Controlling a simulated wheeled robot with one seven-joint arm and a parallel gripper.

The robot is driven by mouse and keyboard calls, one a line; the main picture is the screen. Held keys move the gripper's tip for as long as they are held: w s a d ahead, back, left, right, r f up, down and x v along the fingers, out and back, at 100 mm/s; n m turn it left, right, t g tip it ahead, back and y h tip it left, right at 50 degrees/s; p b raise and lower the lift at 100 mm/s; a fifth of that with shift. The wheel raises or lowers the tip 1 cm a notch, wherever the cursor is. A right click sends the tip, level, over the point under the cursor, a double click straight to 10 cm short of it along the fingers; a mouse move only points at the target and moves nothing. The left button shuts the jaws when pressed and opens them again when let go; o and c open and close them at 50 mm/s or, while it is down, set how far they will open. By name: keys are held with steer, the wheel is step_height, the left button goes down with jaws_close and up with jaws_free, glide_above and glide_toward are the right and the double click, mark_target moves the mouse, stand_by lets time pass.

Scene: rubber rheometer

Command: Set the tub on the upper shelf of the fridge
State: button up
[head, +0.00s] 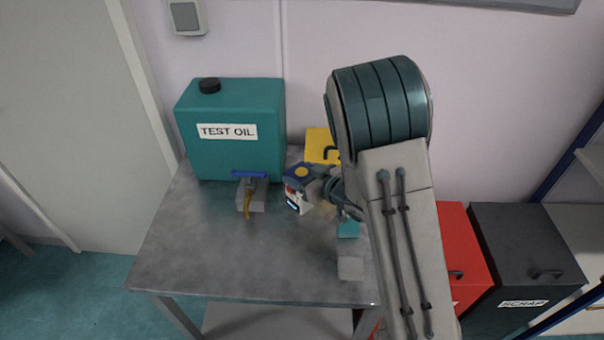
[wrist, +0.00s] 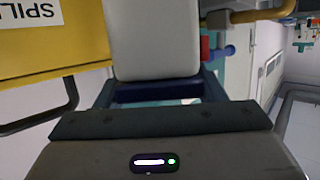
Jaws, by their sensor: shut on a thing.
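My gripper (head: 313,184) is over the back middle of the grey table, at the end of the arm that reaches in from the right. It is shut on the tub, a small pale thing with a dark blue top and a yellow spot (head: 301,172). In the wrist view the tub's pale face (wrist: 155,40) fills the space beyond my gripper (wrist: 158,92). In the head view I cannot tell whether the tub touches the table. The fridge and its upper shelf are not recognisable in either view.
A teal test oil container (head: 230,105) stands at the table's back left, with a small grey block (head: 252,198) in front. A yellow box (head: 320,143) is behind my gripper, also close by in the wrist view (wrist: 50,50). Red (head: 462,250) and black bins (head: 520,255) stand right. The table's front left is clear.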

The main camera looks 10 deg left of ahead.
steer(key=o, duration=1.8)
steer(key=shift+c, duration=0.2)
steer(key=shift+r, duration=0.1)
steer(key=b+v, duration=0.2)
steer(key=v, duration=1)
